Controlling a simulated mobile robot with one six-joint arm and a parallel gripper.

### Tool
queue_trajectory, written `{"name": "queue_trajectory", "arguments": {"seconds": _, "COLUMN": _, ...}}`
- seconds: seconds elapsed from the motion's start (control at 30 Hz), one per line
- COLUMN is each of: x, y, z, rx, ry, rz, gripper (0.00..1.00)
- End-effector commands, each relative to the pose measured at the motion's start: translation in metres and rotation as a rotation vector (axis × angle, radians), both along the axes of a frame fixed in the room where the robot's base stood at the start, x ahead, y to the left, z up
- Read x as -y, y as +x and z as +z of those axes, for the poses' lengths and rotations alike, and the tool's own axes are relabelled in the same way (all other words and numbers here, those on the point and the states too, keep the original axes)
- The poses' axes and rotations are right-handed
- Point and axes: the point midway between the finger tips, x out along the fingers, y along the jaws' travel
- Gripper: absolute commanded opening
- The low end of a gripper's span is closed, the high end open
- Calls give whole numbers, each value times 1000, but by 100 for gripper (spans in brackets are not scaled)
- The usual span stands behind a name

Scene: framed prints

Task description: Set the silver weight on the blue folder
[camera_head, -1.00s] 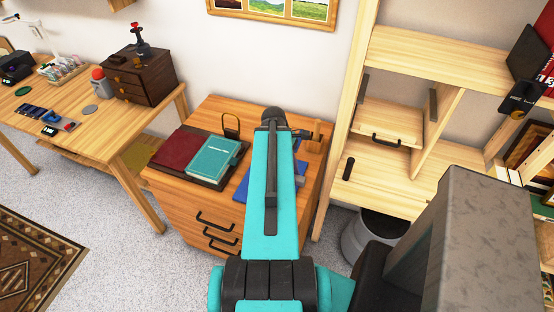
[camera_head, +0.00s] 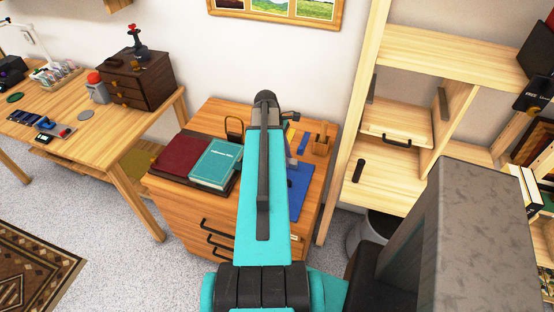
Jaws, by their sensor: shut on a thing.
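The blue folder (camera_head: 301,180) lies flat on top of the wooden drawer cabinet (camera_head: 198,217), toward its right side. My teal arm link crosses in front of it and hides its left part. My gripper is not in view; it is hidden behind my own arm. I cannot see the silver weight. No weight shows on the visible part of the folder.
A red book (camera_head: 185,155) and a teal book (camera_head: 215,163) lie on the cabinet's left side. A small dark upright frame (camera_head: 234,128) stands behind them. A wooden holder (camera_head: 322,140) and a small blue item (camera_head: 303,143) are at the back right.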

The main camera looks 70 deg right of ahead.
Motion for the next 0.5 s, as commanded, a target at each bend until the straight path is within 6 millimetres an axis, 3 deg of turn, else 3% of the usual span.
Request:
{"name": "queue_trajectory", "arguments": {"seconds": 0.13, "x": 8, "y": 3, "z": -1, "rx": -1, "ry": 0, "rz": 0, "gripper": 0}}
{"name": "queue_trajectory", "arguments": {"seconds": 0.5, "x": 8, "y": 5, "z": -1, "rx": -1, "ry": 0, "rz": 3, "gripper": 0}}
